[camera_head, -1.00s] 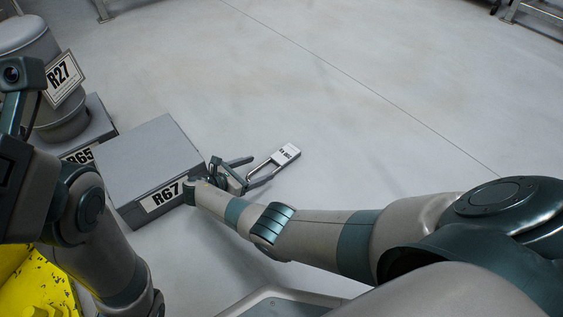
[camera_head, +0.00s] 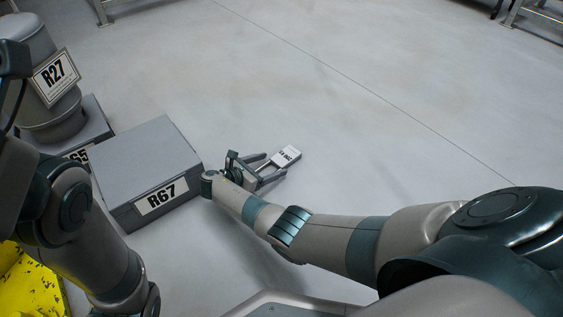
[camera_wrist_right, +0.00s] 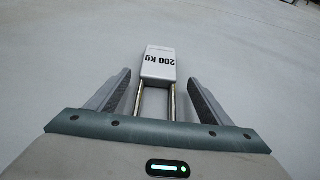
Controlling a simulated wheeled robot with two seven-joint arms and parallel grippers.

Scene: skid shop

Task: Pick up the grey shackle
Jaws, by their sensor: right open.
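The grey shackle is a pale block marked 200 KG (camera_head: 288,156) with two metal legs, near the floor right of the R67 box. In the right wrist view the shackle (camera_wrist_right: 158,64) lies straight ahead, its legs pointing back toward my palm. My right gripper (camera_head: 277,167) is open, one finger on each side of the legs. In the right wrist view the gripper (camera_wrist_right: 158,88) shows a gap between each finger and the legs. The block's near end sits about between the fingertips. The leg ends are hidden by my palm. My left gripper is out of view.
A grey box marked R67 (camera_head: 150,155) stands close left of my right gripper. A drum marked R27 (camera_head: 45,80) stands on another box (camera_head: 98,122) farther left. Something yellow (camera_head: 28,285) is at bottom left. The floor (camera_head: 400,140) to the right is clear.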

